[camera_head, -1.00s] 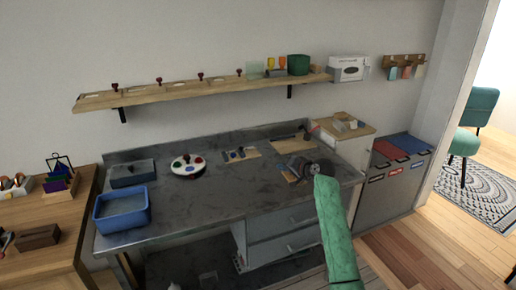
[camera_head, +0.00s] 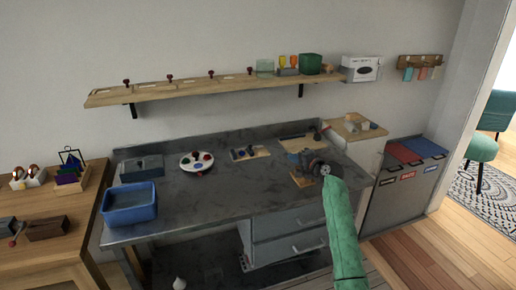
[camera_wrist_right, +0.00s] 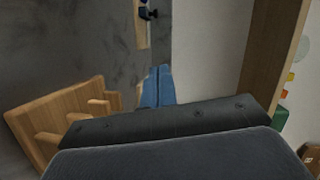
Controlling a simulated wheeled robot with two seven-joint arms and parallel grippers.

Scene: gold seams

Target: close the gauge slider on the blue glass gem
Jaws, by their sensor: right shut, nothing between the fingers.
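The gauge (camera_head: 250,153) looks like a small wooden board with dark and blue parts, lying at the back middle of the grey bench. A blue spot on it may be the glass gem, but it is too small to tell how the slider stands. In the right wrist view, part of a wooden board with a dark knob (camera_wrist_right: 146,14) shows at the top edge, probably the gauge. My right gripper (camera_head: 302,160) is over the bench to the right of the gauge, apart from it. Its blue fingertips (camera_wrist_right: 157,86) are together and empty. My left gripper is not in view.
A wooden stand (camera_wrist_right: 60,115) is close beside my right gripper. A round white dish (camera_head: 197,170) with coloured pieces and a blue tub (camera_head: 130,216) are farther left on the bench. A wall shelf (camera_head: 215,88) hangs above.

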